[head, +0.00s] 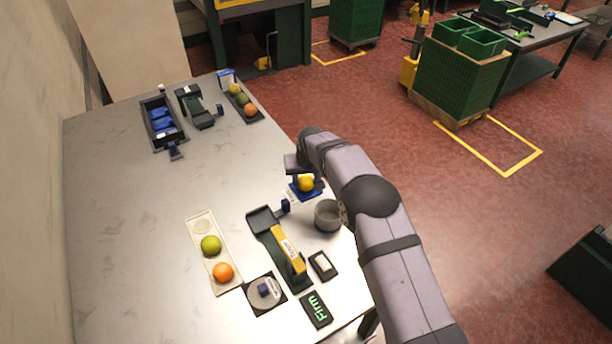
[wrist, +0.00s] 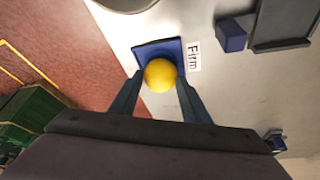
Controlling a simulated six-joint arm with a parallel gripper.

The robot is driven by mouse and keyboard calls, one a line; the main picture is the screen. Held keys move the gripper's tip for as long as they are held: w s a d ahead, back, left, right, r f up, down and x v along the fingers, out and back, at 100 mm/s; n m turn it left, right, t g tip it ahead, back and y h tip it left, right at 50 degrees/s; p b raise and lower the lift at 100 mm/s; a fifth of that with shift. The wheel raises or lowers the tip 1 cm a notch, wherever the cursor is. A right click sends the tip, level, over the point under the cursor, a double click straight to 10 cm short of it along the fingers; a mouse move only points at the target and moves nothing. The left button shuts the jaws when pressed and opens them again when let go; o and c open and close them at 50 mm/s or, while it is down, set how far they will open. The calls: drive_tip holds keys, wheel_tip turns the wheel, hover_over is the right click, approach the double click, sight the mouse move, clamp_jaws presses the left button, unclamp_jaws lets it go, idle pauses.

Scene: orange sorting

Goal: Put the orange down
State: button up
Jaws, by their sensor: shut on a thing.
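A yellow fruit (head: 306,183), the orange of the task by its round shape, is between the fingertips of my gripper (wrist: 157,82). My gripper is shut on the fruit, which also shows in the wrist view (wrist: 160,74). The fruit is over a blue square pad (wrist: 145,49) at the table's right edge, also seen in the head view (head: 297,194). I cannot tell whether the fruit touches the pad. A white label reading "Firm" (wrist: 194,56) lies beside the pad. My arm hides part of the gripper in the head view.
A grey bowl (head: 327,215) stands close to the pad. A pale tray (head: 203,227) holds a green and an orange fruit. A dark tray (head: 259,117) holds fruits at the back. The table's middle is clear.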

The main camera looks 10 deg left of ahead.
drive_tip(key=shift+f, duration=0.15)
drive_tip(key=o, duration=1.2)
drive_tip(key=shift+c, duration=0.2)
drive_tip(key=shift+r, duration=0.25)
drive_tip(key=b+v, duration=0.3)
drive_tip(key=v, duration=0.9)
drive_tip(key=shift+s+f, duration=0.1)
